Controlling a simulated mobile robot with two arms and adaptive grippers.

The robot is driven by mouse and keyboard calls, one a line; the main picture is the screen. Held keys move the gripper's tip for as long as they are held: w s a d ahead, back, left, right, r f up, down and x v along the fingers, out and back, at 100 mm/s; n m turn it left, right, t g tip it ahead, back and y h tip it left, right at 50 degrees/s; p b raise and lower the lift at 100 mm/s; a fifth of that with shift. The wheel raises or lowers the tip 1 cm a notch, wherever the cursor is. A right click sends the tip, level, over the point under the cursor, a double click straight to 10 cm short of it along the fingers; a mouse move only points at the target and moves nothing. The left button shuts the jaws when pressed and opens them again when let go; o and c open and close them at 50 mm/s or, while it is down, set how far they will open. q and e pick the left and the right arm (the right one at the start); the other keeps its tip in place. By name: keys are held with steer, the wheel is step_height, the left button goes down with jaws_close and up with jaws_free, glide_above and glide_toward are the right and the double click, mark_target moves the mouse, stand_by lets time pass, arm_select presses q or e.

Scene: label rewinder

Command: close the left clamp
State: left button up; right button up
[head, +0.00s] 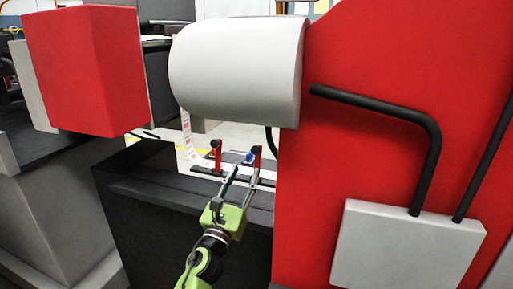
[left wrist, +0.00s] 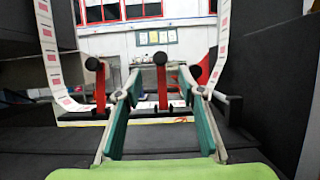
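Two red clamp levers with black knobs stand upright over a dark bar. The left clamp lever (head: 217,157) shows in the head view left of my fingers, and in the left wrist view (left wrist: 100,88) it is left of both fingers. The other clamp lever (head: 257,160) shows in the left wrist view (left wrist: 162,86) between the two fingers in the picture; contact cannot be told. My left gripper (head: 244,172) is open and empty, its fingers pointing at the clamps; it also shows in the left wrist view (left wrist: 160,88). My right gripper is not in view.
A white label strip (left wrist: 50,50) runs down to the bar. A large light-grey roll-shaped cover (head: 240,70) overhangs above. A red machine wall (head: 390,60) with black pipes stands to the right, and a red box (head: 80,70) to the left. A dark ledge (head: 150,188) lies below.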

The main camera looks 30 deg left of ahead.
mark_target(255, 151)
arm_select(q)
steer(key=x, duration=0.9)
steer(key=shift+w+f, duration=0.1)
steer(key=shift+w, duration=0.2)
steer(key=shift+w+a+r, duration=0.2)
steer(key=shift+w+r, duration=0.05)
steer(key=shift+w, duration=0.4)
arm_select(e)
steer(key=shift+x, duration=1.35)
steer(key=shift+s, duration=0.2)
arm_select(q)
jaws_close()
